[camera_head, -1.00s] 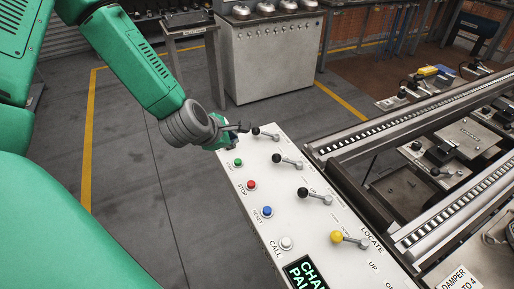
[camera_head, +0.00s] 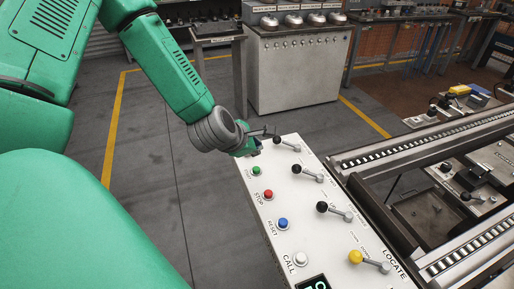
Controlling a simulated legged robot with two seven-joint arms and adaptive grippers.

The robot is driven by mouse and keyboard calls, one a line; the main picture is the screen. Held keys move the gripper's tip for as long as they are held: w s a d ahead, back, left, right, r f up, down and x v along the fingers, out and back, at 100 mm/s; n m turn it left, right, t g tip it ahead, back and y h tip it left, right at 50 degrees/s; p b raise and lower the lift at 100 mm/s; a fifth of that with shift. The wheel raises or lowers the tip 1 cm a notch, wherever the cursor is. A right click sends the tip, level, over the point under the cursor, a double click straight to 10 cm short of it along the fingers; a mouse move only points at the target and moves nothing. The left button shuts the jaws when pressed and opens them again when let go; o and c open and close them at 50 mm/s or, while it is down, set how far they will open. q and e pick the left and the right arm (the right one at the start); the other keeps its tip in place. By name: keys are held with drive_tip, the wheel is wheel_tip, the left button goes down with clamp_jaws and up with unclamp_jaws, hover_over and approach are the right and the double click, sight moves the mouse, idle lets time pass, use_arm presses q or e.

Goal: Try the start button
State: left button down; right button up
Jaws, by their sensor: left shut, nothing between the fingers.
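The start button seems to be the green button (camera_head: 256,171) at the far end of the white control panel (camera_head: 300,222); its label is too small to read. My left gripper (camera_head: 262,142) is shut and empty at the panel's far left corner, a little beyond the green button and close to the farthest black-knobbed lever. I cannot tell whether its fingertips touch the panel. A red button (camera_head: 267,195) marked STOP, a blue button (camera_head: 282,224) marked RESET and a white button (camera_head: 301,258) marked CALL follow nearer to me. My right gripper is not in view.
Levers with black knobs (camera_head: 297,169) and one with a yellow knob (camera_head: 356,257) stand along the panel's right side. A roller conveyor (camera_head: 440,139) runs to the right. A grey cabinet (camera_head: 295,75) stands behind. The floor left of the panel is clear.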

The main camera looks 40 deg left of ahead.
sight(256, 169)
use_arm(q)
wheel_tip(256, 169, down, 6)
drive_tip(key=b, duration=0.4)
drive_tip(key=shift+a+r, duration=0.1)
idle(1.1)
drive_tip(key=shift+f+b, duration=0.3)
drive_tip(key=shift+f, duration=0.05)
drive_tip(key=shift+f+b, duration=0.45)
drive_tip(key=shift+f, duration=0.05)
idle(0.6)
drive_tip(key=shift+r, duration=0.1)
drive_tip(key=shift+r+p, duration=0.85)
drive_tip(key=shift+p, duration=0.05)
drive_tip(key=shift+r, duration=0.1)
